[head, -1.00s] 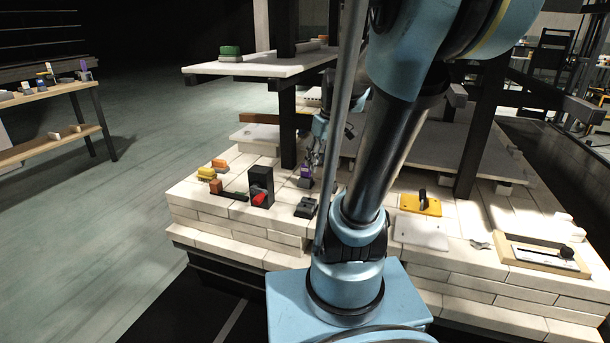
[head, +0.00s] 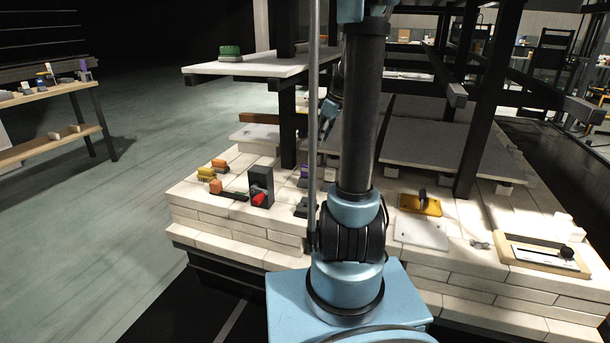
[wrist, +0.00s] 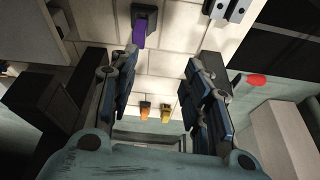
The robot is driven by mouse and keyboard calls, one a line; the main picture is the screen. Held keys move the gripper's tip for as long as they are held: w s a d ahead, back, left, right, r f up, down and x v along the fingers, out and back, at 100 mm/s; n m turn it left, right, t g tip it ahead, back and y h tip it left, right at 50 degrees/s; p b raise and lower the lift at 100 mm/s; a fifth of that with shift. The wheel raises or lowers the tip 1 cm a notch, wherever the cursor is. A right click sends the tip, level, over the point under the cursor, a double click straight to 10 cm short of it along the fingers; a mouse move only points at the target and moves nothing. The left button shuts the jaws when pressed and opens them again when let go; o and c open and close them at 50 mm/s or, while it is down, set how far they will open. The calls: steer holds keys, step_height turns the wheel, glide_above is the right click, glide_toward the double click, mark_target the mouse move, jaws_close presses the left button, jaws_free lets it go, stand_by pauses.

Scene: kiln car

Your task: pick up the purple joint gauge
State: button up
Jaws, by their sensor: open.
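The purple joint gauge (head: 304,171) stands on the pale brick deck, just left of my arm's upright link in the head view, partly blocked from sight. In the wrist view its purple part (wrist: 140,34) shows at the top, next to a dark block, beyond the left finger and off to that side of the jaws. My gripper (head: 324,128) is raised above the deck, up and right of the gauge in the head view. In the wrist view the fingers of my gripper (wrist: 161,60) are spread apart with nothing between them.
A black post (head: 288,130) and a shelf slab (head: 255,66) stand close to my gripper. A black holder with a red part (head: 259,186), an orange block (head: 215,187) and a yellow-topped item (head: 205,173) sit to the left. A yellow plate (head: 420,204) lies to the right.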

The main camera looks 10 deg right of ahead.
mark_target(307, 165)
steer(key=shift+n, duration=0.6)
steer(key=w+x, duration=0.1)
steer(key=x, duration=0.5)
steer(key=w+x, duration=0.2)
steer(key=x, duration=0.4)
steer(key=w+d+x, duration=0.1)
steer(key=x, duration=0.6)
steer(key=shift+w+r, duration=0.15)
steer(key=shift+r, duration=0.05)
jaws_close()
